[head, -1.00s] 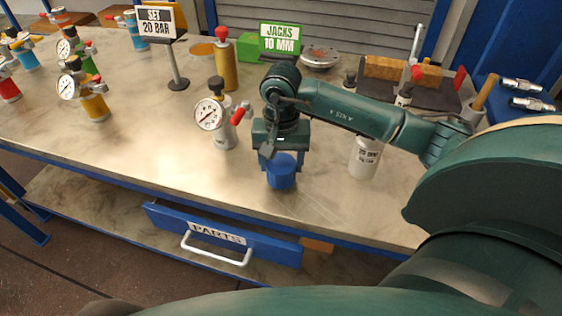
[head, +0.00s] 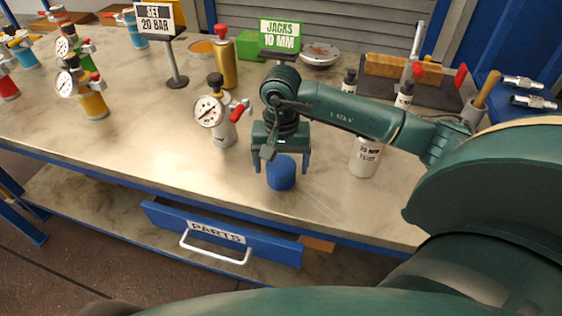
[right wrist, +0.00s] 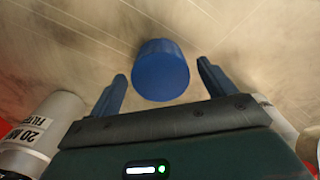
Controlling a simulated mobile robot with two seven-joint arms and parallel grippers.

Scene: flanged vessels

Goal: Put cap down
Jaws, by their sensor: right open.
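The blue cap (head: 281,173) stands on the metal bench top near its front edge. My right gripper (head: 281,170) is over it with its fingers spread to either side, apart from the cap. In the right wrist view the cap (right wrist: 161,70) lies just beyond and between the two open blue fingertips (right wrist: 161,72), with a gap on each side. My left gripper is not in view.
A grey vessel with a gauge and red handle (head: 222,115) stands just left of my right gripper. A white labelled cylinder (head: 366,157) stands to the right. An open blue parts drawer (head: 222,236) juts out below. The bench front left is clear.

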